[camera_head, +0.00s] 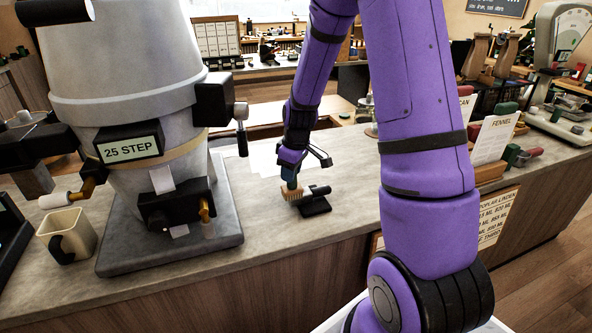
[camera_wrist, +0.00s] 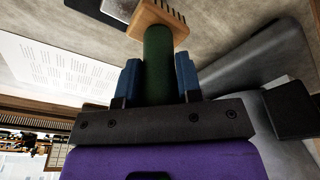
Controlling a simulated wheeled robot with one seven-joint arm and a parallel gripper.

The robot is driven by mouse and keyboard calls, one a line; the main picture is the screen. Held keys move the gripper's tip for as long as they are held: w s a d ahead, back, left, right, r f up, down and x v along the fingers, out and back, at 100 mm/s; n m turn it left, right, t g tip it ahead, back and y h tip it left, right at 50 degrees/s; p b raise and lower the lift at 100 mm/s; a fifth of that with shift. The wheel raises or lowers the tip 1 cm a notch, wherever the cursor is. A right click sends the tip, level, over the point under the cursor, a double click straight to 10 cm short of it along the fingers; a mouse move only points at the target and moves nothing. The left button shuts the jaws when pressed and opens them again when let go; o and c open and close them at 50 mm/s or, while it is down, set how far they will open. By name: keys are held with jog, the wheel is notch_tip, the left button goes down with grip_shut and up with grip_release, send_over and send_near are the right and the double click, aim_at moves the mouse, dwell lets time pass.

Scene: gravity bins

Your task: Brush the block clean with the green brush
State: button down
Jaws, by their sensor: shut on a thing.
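My gripper (camera_head: 289,172) is over the counter in the head view, pointing down. Its two blue fingers (camera_wrist: 187,77) are shut on the green handle of the brush (camera_wrist: 158,64). The brush's pale wooden head (camera_wrist: 156,24) and dark bristles stick out past the fingertips. In the head view the brush head (camera_head: 292,194) is just left of a small dark block-like piece (camera_head: 315,206) on the counter, overlapping its edge. I cannot tell whether the bristles touch it.
A big grey machine marked "25 STEP" (camera_head: 131,149) stands on a grey slab to the left, with a beige mug (camera_head: 76,231) beside it. Paper sheets (camera_head: 264,159) lie behind my gripper. Label cards (camera_head: 494,137) and a scale stand right. Counter (camera_head: 345,225) in front of the block is clear.

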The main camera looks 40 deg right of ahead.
dwell(0.4)
jog(key=shift+s+d+r, duration=0.1)
jog(key=shift+s+d, duration=0.1)
jog(key=shift+d, duration=0.5)
jog(key=shift+s+d, duration=0.15)
jog(key=shift+d, duration=0.5)
jog(key=shift+d, duration=0.15)
jog(key=shift+s+d, duration=0.25)
jog(key=shift+d, duration=0.4)
jog(key=shift+s+d, duration=0.2)
jog(key=shift+d, duration=0.4)
jog(key=shift+a, duration=0.1)
jog(key=shift+w+a, duration=0.2)
jog(key=shift+a, duration=0.45)
jog(key=shift+w+a, duration=0.2)
jog(key=shift+a, duration=0.45)
